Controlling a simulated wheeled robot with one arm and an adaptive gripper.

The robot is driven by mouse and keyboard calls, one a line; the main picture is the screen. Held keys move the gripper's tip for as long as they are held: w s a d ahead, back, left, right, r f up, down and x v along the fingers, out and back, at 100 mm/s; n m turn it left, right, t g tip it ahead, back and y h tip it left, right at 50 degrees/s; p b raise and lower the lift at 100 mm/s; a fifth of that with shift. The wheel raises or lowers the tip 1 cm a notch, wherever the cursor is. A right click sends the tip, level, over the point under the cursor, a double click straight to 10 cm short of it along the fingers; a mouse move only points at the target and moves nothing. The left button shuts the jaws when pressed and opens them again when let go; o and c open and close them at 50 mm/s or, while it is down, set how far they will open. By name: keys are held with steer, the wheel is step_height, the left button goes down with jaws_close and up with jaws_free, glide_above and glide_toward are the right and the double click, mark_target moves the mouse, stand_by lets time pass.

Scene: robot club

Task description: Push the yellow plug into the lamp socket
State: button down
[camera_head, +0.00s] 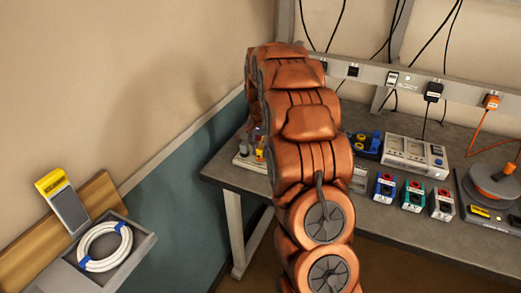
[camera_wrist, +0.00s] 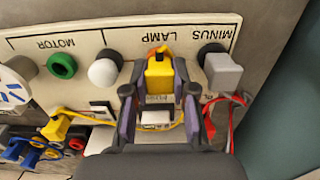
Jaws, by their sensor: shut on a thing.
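In the wrist view, my gripper (camera_wrist: 160,108) is shut on the yellow plug (camera_wrist: 158,77), with a finger on either side. The plug is in front of a white panel (camera_wrist: 210,38) whose labels read upside down: MOTOR, LAMP and MINUS. The plug is below the LAMP label, and the lamp socket is hidden behind it. I cannot tell whether the plug is in the socket or only before it. A yellow wire runs from the left below the gripper. In the head view my arm hides the gripper.
On the panel are a green socket (camera_wrist: 62,66), a white knob (camera_wrist: 103,72) and a grey plug (camera_wrist: 223,72) with red wires. Blue and yellow plugs crowd the lower left. In the head view, a bench (camera_head: 400,238) holds several devices; a shelf tray (camera_head: 112,265) holds a coiled cable.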

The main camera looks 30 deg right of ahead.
stand_by(0.3)
steer(key=c, duration=0.9)
jaws_free()
steer(key=shift+o, duration=0.2)
step_height(320, 180, up, 12)
steer(key=shift+a, duration=0.1)
